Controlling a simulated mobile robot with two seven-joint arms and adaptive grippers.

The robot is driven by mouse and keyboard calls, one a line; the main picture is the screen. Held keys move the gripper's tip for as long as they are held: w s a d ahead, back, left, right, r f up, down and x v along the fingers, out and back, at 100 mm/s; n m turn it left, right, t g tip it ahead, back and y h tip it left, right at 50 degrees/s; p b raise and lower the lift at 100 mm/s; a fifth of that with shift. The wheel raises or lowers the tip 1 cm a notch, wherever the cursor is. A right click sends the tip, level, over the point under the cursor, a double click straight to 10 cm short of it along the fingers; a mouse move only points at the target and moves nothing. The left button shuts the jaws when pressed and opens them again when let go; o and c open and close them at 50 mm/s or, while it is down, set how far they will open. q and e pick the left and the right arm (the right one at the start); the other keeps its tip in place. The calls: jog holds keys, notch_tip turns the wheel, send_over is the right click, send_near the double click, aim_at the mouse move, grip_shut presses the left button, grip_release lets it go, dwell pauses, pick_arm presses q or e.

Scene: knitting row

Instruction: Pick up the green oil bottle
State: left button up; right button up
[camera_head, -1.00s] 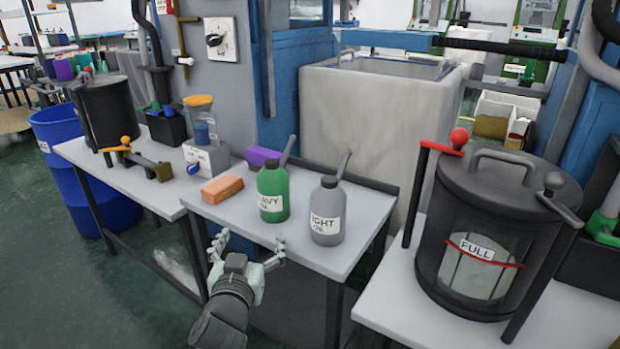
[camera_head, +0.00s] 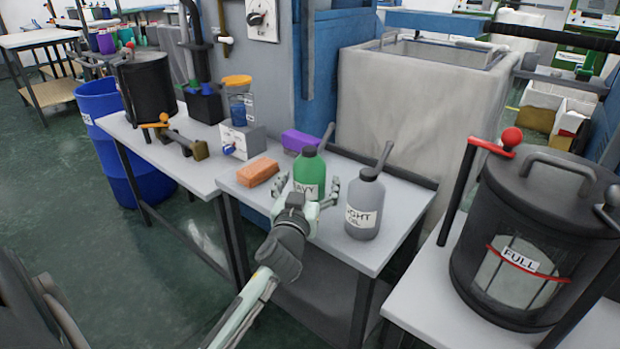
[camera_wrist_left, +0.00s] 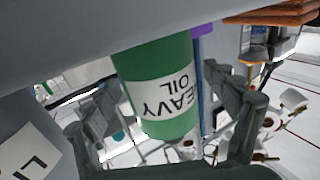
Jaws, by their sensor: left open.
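The green oil bottle (camera_head: 310,172) stands upright on the small grey table (camera_head: 340,245). Its label reads "HEAVY OIL" in the left wrist view (camera_wrist_left: 160,85), where the picture is upside down. My left gripper (camera_head: 307,187) is open, with one finger on each side of the bottle in the head view. The gripper hides the bottle's lower part there. In the left wrist view the fingers (camera_wrist_left: 160,125) also flank the bottle, and I see no clear contact. My right gripper is not in view.
A grey bottle labelled "LIGHT OIL" (camera_head: 364,205) stands close on the right. An orange block (camera_head: 257,172) lies left of the green bottle and a purple block (camera_head: 300,141) lies behind it. A black drum marked "FULL" (camera_head: 535,240) stands farther right.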

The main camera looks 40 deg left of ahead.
pick_arm(q)
jog(key=c, duration=1.5)
jog(key=shift+c, duration=0.2)
